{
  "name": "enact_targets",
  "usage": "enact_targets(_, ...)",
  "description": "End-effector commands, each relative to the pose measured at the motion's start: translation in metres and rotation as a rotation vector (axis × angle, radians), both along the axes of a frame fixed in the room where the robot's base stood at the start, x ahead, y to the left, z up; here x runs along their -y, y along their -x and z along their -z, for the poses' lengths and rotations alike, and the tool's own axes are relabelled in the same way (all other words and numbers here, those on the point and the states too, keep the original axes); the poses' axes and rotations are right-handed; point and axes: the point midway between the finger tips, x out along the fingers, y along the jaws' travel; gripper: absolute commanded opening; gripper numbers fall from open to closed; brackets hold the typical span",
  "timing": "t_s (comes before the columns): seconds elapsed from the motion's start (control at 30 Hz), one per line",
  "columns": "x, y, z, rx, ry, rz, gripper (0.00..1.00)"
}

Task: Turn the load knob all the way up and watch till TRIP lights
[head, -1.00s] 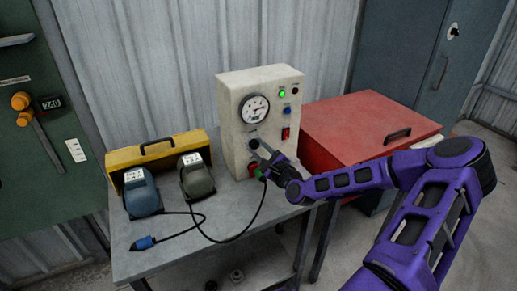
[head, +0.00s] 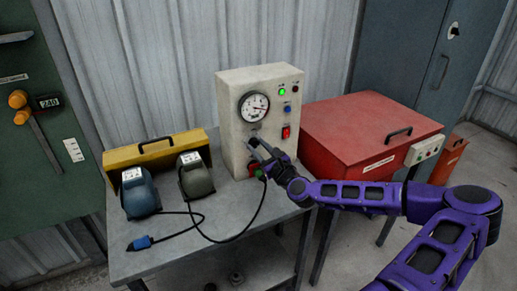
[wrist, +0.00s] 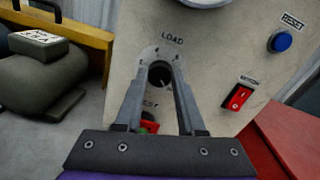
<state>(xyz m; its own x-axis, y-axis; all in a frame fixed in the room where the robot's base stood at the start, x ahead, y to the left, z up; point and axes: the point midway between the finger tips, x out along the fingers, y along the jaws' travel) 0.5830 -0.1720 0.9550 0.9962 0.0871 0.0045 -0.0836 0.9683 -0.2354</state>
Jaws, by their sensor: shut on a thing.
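The cream test box (head: 233,117) stands on the grey bench, with a round gauge (head: 254,107) whose needle points to the right. A green lamp (head: 282,91) is lit on its upper front; the lamp beside it (head: 295,87) is dark, its label too small to read. The black load knob (wrist: 159,76) sits under the word LOAD in the wrist view. My gripper (wrist: 160,60) is shut on the knob, one finger on each side; it also shows at the box front in the head view (head: 254,143). The fingers partly hide the knob and the TEST label.
A blue RESET button (wrist: 281,41) and a red rocker switch (wrist: 237,97) lie right of my gripper. A black cable runs on the bench (head: 180,246) from the box. Blue (head: 140,193) and grey-green (head: 195,177) units stand left. A red chest (head: 345,125) stands right.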

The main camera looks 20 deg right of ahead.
Motion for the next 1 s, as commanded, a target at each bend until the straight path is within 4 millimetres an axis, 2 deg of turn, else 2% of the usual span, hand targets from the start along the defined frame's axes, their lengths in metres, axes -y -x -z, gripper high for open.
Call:
enact_targets(0.3, 0.000, 0.000, 0.000, -0.001, -0.001, 0.001, 0.00)
enact_targets(0.33, 0.000, 0.000, 0.000, -0.001, -0.001, 0.001, 0.44)
enact_targets(0.47, 0.000, 0.000, 0.000, -0.001, 0.000, 0.000, 0.67)
enact_targets(0.8, 0.000, 0.002, 0.000, -0.001, 0.000, 0.001, 0.68)
enact_targets(1.0, 0.003, 0.025, 0.001, -0.001, -0.002, 0.002, 0.68)
